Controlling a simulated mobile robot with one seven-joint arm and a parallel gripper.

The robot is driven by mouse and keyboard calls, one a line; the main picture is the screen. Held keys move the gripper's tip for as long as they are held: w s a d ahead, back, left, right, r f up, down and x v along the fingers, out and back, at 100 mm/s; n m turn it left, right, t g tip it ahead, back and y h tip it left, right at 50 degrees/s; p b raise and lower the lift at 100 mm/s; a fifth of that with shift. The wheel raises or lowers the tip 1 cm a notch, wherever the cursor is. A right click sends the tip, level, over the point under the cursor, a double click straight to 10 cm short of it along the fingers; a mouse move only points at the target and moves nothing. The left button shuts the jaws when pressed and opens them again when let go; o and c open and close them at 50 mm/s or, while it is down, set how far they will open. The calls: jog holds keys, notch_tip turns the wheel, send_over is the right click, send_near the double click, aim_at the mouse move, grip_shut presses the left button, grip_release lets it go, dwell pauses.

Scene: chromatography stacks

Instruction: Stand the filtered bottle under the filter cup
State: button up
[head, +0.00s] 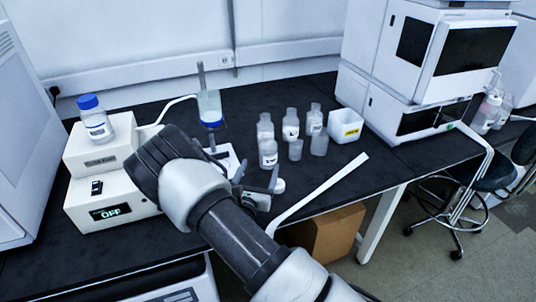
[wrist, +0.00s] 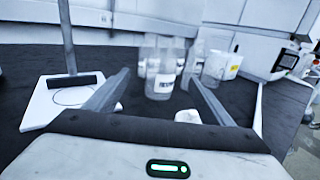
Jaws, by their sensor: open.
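The filter cup (head: 209,106), clear with a blue lower rim, hangs on a stand whose white base (head: 222,160) also shows in the wrist view (wrist: 62,97). No bottle shows on the visible part of that base. Several clear bottles stand to the right; one nearest bottle (head: 268,154) has a white label, and it shows in the wrist view (wrist: 160,82) between the finger lines. I cannot read which label says filtered. My gripper (head: 257,178) is open and empty, low over the front of the table, short of that bottle. My arm hides part of the stand's base.
A white cap (head: 278,186) lies near my right finger. A pump box (head: 100,160) reading OFF carries a blue-capped bottle (head: 95,120). The black table is clear between stand and bottles.

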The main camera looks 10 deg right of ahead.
aim_at(266, 153)
jog(key=b+x, duration=0.1)
jog(key=x, duration=0.9)
jog(key=shift+s+d+r, duration=0.1)
jog(key=shift+s+d, duration=0.05)
jog(key=c, duration=1.4)
